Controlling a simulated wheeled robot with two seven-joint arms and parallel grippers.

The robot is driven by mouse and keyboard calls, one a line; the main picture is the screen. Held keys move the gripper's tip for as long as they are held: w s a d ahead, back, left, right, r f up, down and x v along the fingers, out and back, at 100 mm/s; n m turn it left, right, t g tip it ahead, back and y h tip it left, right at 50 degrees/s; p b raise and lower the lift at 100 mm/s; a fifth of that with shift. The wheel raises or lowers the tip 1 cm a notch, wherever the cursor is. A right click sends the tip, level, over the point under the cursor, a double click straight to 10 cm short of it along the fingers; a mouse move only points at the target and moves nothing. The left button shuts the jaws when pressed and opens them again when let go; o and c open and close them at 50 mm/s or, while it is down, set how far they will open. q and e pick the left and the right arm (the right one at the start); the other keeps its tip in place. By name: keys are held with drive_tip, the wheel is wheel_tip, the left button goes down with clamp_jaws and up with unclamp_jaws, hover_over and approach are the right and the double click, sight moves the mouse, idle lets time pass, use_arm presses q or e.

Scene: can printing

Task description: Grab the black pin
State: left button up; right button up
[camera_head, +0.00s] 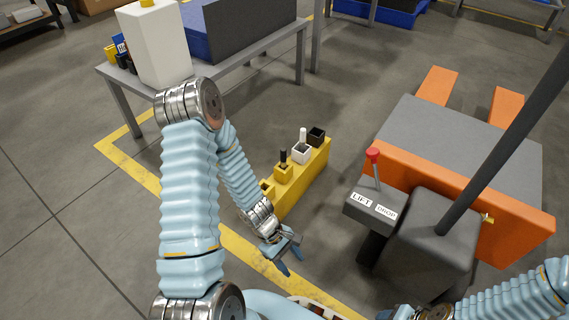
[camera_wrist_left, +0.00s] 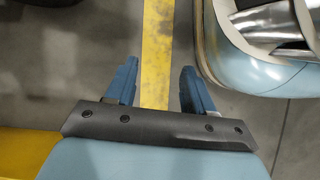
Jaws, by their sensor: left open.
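A black pin (camera_head: 283,156) stands upright in a small yellow holder (camera_head: 284,173) on top of a long yellow block (camera_head: 300,183) in the head view. A white pin (camera_head: 303,135) stands in a white holder (camera_head: 301,153) behind it, and a black holder (camera_head: 316,136) is at the far end. My left gripper (camera_head: 290,256) is open and empty, below and in front of the block's near end, apart from the pins. The left wrist view shows its two blue fingers (camera_wrist_left: 159,70) spread above the floor, with no pin between them. My right gripper is barely visible at the bottom edge.
A grey and orange lift cart (camera_head: 450,140) with a LIFT/DROP control box (camera_head: 374,206) stands to the right. A grey table (camera_head: 250,55) with a white container (camera_head: 153,45) is at the upper left. Yellow floor tape (camera_head: 250,253) runs beneath the left gripper.

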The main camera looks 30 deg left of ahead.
use_arm(q)
drive_tip(key=w+a+r+n+t+h, duration=0.1)
drive_tip(key=w+a+r+n+t, duration=0.35)
drive_tip(key=w+n, duration=0.25)
drive_tip(key=n+t+y, duration=0.4)
drive_tip(key=n+t, duration=0.5)
drive_tip(key=n, duration=0.1)
approach(285, 157)
drive_tip(key=x, duration=0.4)
drive_tip(key=b+x, duration=0.1)
drive_tip(key=x, duration=0.2)
drive_tip(key=a+b+x, duration=0.1)
drive_tip(key=x, duration=0.3)
drive_tip(key=shift+w+f, duration=0.3)
drive_tip(key=shift+f, duration=0.25)
drive_tip(key=shift+w+d+n, duration=0.1)
drive_tip(key=shift+w+n, duration=0.2)
drive_tip(key=shift+c, duration=0.5)
clamp_jaws()
